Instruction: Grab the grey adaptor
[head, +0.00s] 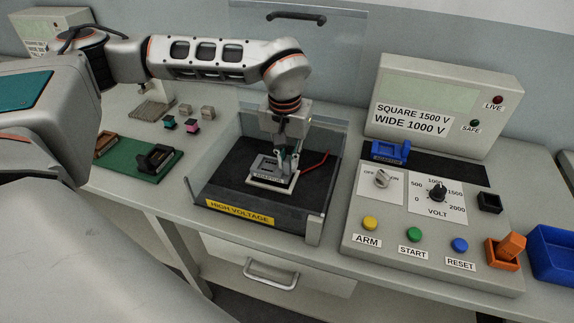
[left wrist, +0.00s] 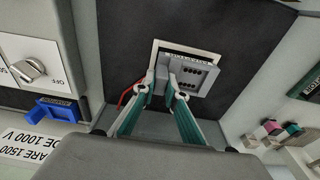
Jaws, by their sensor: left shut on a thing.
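The grey adaptor (head: 265,165) is a small block in the open-topped high-voltage box, at a pale square plate (head: 275,186) on the dark floor. In the left wrist view the adaptor (left wrist: 194,73) shows a face with rows of dark holes. My left gripper (head: 285,166) reaches down into the box from above. Its fingertips, also in the left wrist view (left wrist: 161,84), are shut on the near part of the adaptor. Whether the adaptor touches the plate I cannot tell. My right gripper is not in view.
Clear walls surround the box, with a yellow label (head: 240,213) in front. A red lead (head: 316,161) lies inside. The control panel (head: 430,220) with a blue holder (head: 390,151) stands right. A green board (head: 140,163) and small coloured blocks lie left.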

